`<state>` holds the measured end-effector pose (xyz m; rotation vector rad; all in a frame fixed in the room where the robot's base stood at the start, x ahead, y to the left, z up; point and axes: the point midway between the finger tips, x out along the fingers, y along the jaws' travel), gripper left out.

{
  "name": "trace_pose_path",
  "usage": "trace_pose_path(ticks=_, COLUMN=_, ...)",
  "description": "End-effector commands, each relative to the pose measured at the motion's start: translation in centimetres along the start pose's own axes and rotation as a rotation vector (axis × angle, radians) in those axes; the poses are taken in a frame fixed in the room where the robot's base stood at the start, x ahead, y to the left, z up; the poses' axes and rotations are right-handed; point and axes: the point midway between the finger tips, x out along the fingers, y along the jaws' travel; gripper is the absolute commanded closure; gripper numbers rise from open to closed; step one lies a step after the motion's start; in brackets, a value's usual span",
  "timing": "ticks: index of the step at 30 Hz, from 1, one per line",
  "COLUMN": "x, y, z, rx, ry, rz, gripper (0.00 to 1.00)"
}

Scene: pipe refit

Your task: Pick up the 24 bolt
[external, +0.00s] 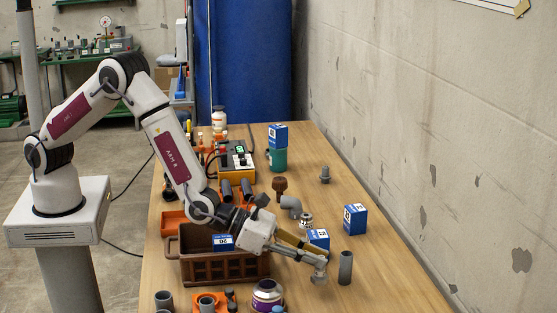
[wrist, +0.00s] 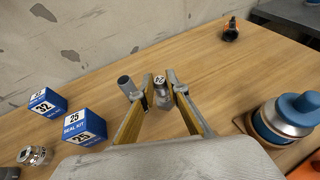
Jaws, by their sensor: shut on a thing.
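The 24 bolt (wrist: 162,96) is a silvery metal piece with a "24" label on its top. In the wrist view it is between my two fingertips. My gripper (wrist: 160,86) is shut on it. In the external view my gripper (external: 320,266) reaches over the near right part of the table, and the bolt is small and grey at the fingertips. I cannot tell whether the bolt touches the table.
A dark grey pipe (external: 345,268) stands close beside the gripper. The blue 25 box (external: 318,238) and 32 box (external: 355,219) are behind it. A brown crate (external: 225,270) holding a blue box is at the left. The table's right edge is mostly clear.

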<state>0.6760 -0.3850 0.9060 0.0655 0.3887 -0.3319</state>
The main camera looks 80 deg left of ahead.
Motion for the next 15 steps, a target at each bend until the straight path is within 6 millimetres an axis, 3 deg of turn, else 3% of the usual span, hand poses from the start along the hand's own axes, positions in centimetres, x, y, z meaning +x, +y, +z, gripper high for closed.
trace_pose_path(ticks=6, x=-1.0, y=0.0, z=2.6, rx=-0.001, ry=-0.004, rz=0.000, gripper=1.00)
trace_pose_path(ticks=15, x=-1.6, y=0.0, z=4.0, rx=0.000, ry=-0.002, rz=0.000, gripper=1.00)
